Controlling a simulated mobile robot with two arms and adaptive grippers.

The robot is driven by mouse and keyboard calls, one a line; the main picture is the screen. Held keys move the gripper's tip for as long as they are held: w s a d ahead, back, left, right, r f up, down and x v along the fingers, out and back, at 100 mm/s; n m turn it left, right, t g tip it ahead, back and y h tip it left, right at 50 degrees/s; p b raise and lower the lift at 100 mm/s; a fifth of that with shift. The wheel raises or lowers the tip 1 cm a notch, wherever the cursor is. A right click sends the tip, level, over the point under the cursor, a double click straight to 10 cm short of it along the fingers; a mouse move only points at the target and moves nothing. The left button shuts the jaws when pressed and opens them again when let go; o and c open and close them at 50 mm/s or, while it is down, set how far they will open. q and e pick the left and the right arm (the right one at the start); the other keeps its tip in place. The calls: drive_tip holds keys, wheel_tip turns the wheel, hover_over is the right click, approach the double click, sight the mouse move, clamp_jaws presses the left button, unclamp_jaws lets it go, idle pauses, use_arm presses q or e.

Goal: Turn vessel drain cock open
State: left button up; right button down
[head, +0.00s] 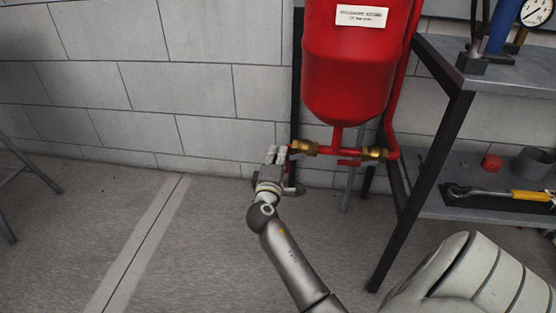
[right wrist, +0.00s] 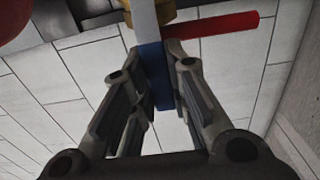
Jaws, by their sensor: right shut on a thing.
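The red vessel (head: 350,60) hangs against the wall, with a pipe tee and brass valves below it. The left brass valve (head: 304,147) sits at my right gripper (head: 277,154); the right brass valve (head: 374,154) has a red lever (head: 348,163) near it. In the right wrist view, a flat grey lever with a blue sleeve (right wrist: 155,75) runs down from a brass body (right wrist: 160,14). My right gripper (right wrist: 154,95) is shut on the blue sleeve, one finger on each side. In the head view the gripper hides this lever. My left gripper is not in view.
A metal bench (head: 455,110) stands at the right, its lower shelf holding a yellow-handled wrench (head: 510,195) and a red cap (head: 492,162). A dark bench leg (head: 425,185) is right of the valves.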

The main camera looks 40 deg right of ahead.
drive_tip(key=shift+r, duration=0.15)
idle(0.3)
drive_tip(key=c, duration=1.4)
unclamp_jaws()
drive_tip(key=shift+s+a, duration=0.25)
drive_tip(key=shift+a, duration=0.05)
drive_tip(key=v, duration=1.1)
drive_tip(key=shift+s, duration=0.1)
